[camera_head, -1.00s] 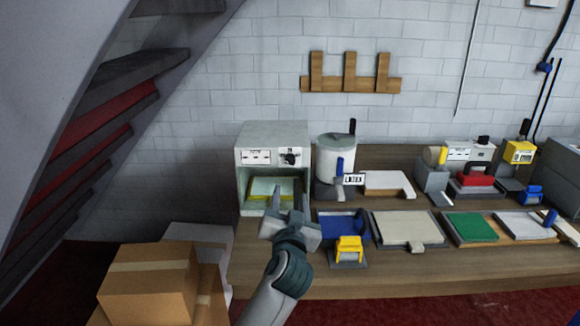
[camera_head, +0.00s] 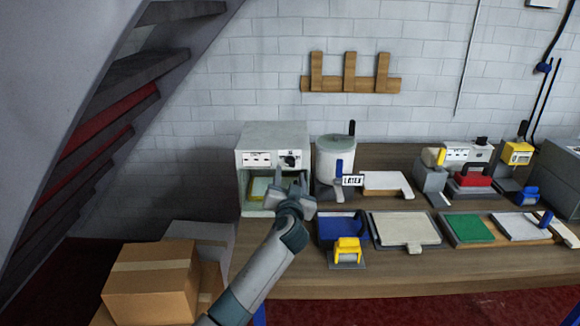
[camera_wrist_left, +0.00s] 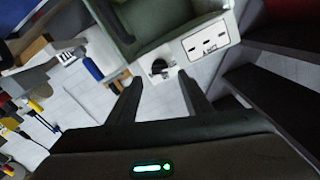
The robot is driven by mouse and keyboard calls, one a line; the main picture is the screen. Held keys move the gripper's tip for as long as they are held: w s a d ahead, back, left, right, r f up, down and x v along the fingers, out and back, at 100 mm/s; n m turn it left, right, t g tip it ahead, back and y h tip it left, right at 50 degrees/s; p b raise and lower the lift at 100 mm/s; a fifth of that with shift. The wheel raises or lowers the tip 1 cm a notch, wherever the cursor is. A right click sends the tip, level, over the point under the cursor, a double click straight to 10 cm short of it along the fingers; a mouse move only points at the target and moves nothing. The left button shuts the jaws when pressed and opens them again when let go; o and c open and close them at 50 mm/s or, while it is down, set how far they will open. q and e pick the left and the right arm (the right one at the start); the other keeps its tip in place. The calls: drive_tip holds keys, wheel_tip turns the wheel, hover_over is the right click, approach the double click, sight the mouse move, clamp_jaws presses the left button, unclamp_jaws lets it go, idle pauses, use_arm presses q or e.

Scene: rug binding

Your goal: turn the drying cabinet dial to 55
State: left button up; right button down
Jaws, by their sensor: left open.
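The drying cabinet (camera_head: 272,134) is a pale grey box with an open front at the left end of the bench. Its black dial (camera_head: 290,160) sits at the upper right of its front, beside a white label panel. My left gripper (camera_head: 292,180) is open and empty, in front of the cabinet and just below the dial. In the left wrist view the dial (camera_wrist_left: 159,67) lies ahead of and between the spread fingers (camera_wrist_left: 158,88), apart from them. The dial's number marks are too small to read. My right gripper is not in view.
A white cylindrical pot (camera_head: 335,160) with blue and black handles stands right of the cabinet. A blue tray (camera_head: 327,228) and yellow-handled tool (camera_head: 347,249) lie in front. Cardboard boxes (camera_head: 150,285) stand at lower left. A yellow-green item (camera_head: 260,187) lies inside the cabinet.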

sight(290, 166)
use_arm(q)
drive_tip(key=shift+w+p, duration=0.35)
drive_tip(key=shift+w, duration=2.3)
drive_tip(key=c, duration=1.1)
